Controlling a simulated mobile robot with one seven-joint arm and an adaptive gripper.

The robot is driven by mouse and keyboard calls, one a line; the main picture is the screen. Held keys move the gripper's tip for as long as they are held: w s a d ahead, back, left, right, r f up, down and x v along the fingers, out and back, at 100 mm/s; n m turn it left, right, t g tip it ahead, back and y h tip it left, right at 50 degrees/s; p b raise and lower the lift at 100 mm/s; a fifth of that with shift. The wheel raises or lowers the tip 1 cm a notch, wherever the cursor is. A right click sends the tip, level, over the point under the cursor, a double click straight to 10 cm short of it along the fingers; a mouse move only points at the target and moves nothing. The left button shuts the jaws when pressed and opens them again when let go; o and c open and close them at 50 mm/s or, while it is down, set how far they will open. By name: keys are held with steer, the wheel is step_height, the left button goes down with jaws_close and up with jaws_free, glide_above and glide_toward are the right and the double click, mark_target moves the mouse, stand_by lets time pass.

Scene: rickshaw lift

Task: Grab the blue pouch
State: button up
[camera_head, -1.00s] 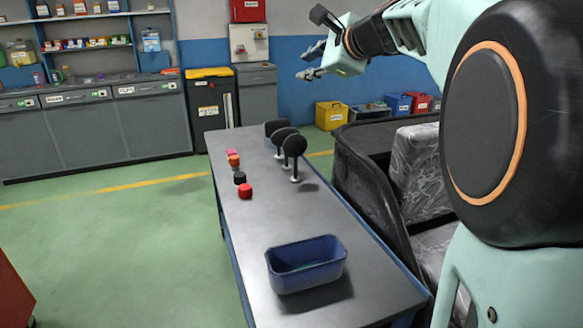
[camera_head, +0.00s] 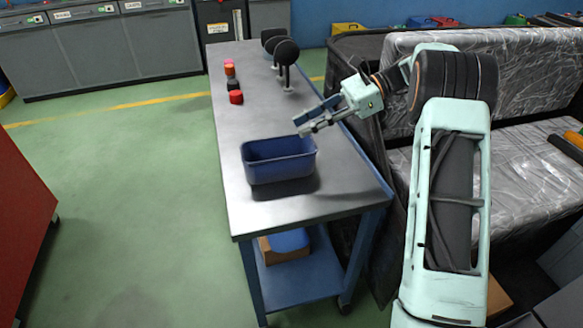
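My gripper (camera_head: 305,126) reaches in from the right over the table, close to the blue bin's upper right rim. Its two fingers look apart, and the upper one looks dark blue. I make out no object clearly between them. A smooth blue item (camera_head: 290,241) lies in an open cardboard box (camera_head: 286,256) on the table's lower shelf, well below my gripper. It may be the blue pouch, but its shape is partly hidden by the tabletop. The blue bin (camera_head: 281,172) stands on the tabletop; its floor is mostly hidden.
The metal table (camera_head: 245,212) has small coloured pieces (camera_head: 236,97) in a row and several black round-headed stands (camera_head: 286,52) at its far end. A plastic-wrapped seat (camera_head: 510,160) is at right. Green floor is free at left, beside a red cabinet (camera_head: 22,215).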

steer(key=shift+s+d+f, duration=0.2)
steer(key=shift+s+d, duration=0.1)
steer(key=shift+s, duration=0.05)
steer(key=shift+s+f+g, duration=0.1)
steer(key=shift+f+g, duration=0.2)
steer(key=shift+f, duration=0.05)
steer(key=b, duration=0.2)
glide_toward(283, 177)
steer(key=a+r, duration=0.2)
steer(key=r, duration=0.1)
steer(key=shift+s+a+r, duration=0.1)
steer(key=shift+s, duration=0.3)
steer(key=shift+s+a, duration=0.15)
steer(key=shift+a, duration=0.45)
steer(key=x, duration=0.6)
steer(key=shift+a+b, duration=0.1)
steer(key=shift+b, duration=0.3)
steer(key=shift+c, duration=0.3)
jaws_close()
